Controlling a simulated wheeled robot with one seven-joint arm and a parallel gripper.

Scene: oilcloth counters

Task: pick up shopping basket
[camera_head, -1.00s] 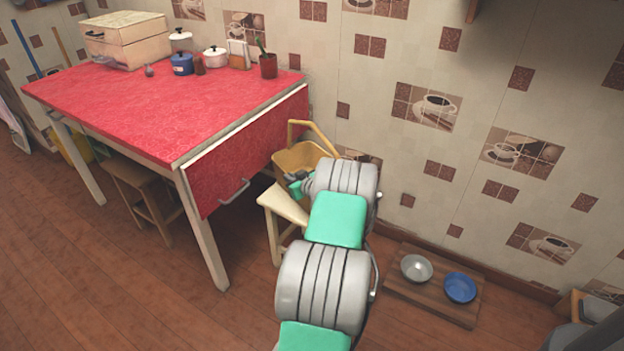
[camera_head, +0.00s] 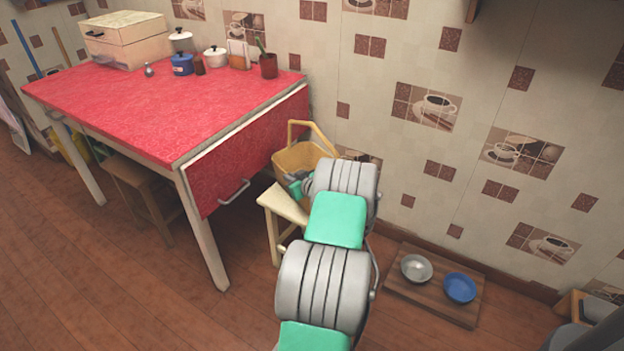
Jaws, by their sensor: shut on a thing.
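The shopping basket (camera_head: 296,157) is yellow-tan with a raised handle. It stands on or just above a small cream stool (camera_head: 283,204), between the red table's hanging leaf and the wall; I cannot tell whether it touches the stool. My gripper (camera_head: 297,183) is at the basket's near right side and is shut on it. My own arm hides the basket's lower right part and most of the fingers.
The red table (camera_head: 150,92) stands close on the left, with its hanging leaf and metal handle (camera_head: 234,192) beside the basket. The tiled wall (camera_head: 440,60) is close behind. A wooden board (camera_head: 430,302) with a silver bowl (camera_head: 416,268) and a blue bowl (camera_head: 459,287) lies on the floor at right.

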